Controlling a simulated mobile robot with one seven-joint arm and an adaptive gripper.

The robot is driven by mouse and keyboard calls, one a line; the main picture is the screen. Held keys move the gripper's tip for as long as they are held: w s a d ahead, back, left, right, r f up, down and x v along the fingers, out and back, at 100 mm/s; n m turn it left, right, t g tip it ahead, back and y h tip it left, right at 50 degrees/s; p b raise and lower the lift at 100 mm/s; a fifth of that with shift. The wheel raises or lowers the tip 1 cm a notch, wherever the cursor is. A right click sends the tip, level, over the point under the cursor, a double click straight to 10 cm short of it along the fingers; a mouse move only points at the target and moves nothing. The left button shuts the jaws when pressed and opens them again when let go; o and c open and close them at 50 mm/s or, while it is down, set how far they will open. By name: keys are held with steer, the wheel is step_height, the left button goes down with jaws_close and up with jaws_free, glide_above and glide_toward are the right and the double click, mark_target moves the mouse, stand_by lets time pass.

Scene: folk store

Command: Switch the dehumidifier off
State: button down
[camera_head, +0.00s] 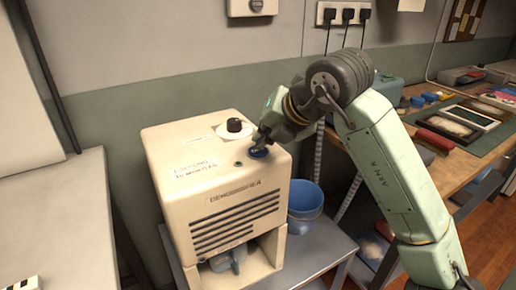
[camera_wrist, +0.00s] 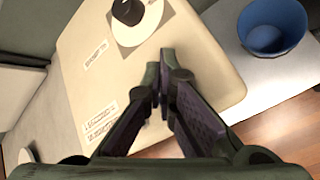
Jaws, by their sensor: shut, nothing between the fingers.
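The cream dehumidifier (camera_head: 165,155) stands on a grey stand, with its name and vent slots on the front. In the wrist view my gripper (camera_wrist: 163,62) is over the dehumidifier's top (camera_wrist: 205,60), with the black knob (camera_wrist: 128,11) beyond the tips.
A blue bucket (camera_head: 305,202) stands right of the dehumidifier on the grey stand (camera_head: 318,250). A wooden workbench (camera_head: 465,170) with trays and boxes is at the right. A pale surface (camera_head: 60,220) lies at the left. Plugged sockets (camera_head: 343,15) are on the wall behind.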

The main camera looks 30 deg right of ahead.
steer(key=shift+r, duration=0.25)
steer(key=shift+r, duration=0.1)
step_height(320, 180, up, 6)
steer(key=p, duration=0.3)
stand_by(0.3)
